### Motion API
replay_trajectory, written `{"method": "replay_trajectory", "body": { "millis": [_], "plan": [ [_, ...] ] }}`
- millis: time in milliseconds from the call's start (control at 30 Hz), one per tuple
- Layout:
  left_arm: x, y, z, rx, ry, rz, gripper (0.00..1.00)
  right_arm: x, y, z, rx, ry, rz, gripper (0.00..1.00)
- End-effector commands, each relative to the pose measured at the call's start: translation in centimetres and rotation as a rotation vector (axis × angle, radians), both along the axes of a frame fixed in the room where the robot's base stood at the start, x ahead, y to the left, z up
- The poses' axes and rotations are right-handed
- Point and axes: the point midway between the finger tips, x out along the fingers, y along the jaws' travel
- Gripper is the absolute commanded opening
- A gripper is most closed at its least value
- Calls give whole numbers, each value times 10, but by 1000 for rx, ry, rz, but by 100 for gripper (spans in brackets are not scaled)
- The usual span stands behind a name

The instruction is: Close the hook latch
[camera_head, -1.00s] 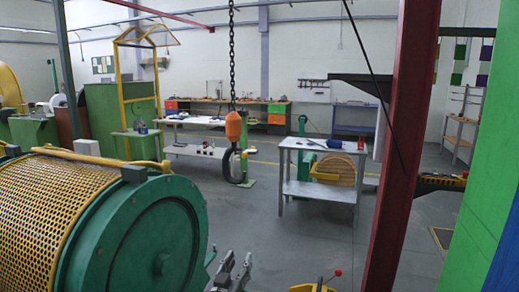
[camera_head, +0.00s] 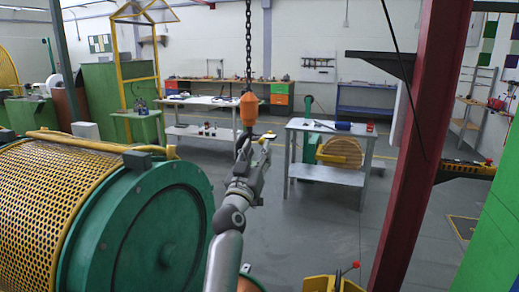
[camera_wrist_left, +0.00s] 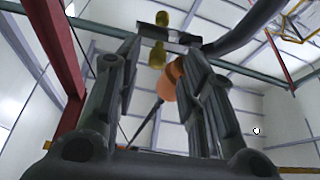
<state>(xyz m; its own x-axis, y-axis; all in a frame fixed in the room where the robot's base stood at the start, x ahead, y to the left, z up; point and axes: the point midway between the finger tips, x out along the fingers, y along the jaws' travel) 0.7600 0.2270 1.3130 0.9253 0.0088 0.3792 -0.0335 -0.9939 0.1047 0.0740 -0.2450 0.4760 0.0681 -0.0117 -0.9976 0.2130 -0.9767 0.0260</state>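The hook hangs from a chain (camera_head: 248,45) under an orange block (camera_head: 249,110) in the middle of the head view. Its yellow latch piece (camera_head: 266,137) sticks out at the right. My left gripper (camera_head: 255,152) is raised in front of the hook and hides most of its dark curve. In the left wrist view the two fingers (camera_wrist_left: 162,85) stand apart, with nothing visibly clamped. The orange block (camera_wrist_left: 170,78), yellow parts (camera_wrist_left: 158,54) and dark hook curve (camera_wrist_left: 250,25) show between and beyond the fingertips. Contact cannot be told. My right gripper is not in view.
A green drum machine with yellow mesh (camera_head: 58,192) fills the lower left. A red post (camera_head: 421,140) rises at the right. A grey table (camera_head: 330,175) stands behind the hook, with a yellow item (camera_head: 322,284) at the bottom. Open floor lies between.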

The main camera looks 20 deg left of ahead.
Motion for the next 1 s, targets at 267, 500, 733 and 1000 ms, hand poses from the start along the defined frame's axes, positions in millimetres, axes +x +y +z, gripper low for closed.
{"method": "replay_trajectory", "body": {
  "millis": [267, 500, 733, 1000],
  "plan": [
    [21, 0, 8, 0, 1, -1, 37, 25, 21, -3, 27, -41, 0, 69],
    [23, 0, 9, 1, 1, 0, 37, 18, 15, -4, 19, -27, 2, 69],
    [22, 0, 9, 1, 1, 0, 19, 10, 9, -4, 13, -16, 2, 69],
    [22, 0, 9, 1, 1, -1, 0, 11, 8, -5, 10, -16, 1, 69]
  ]
}}
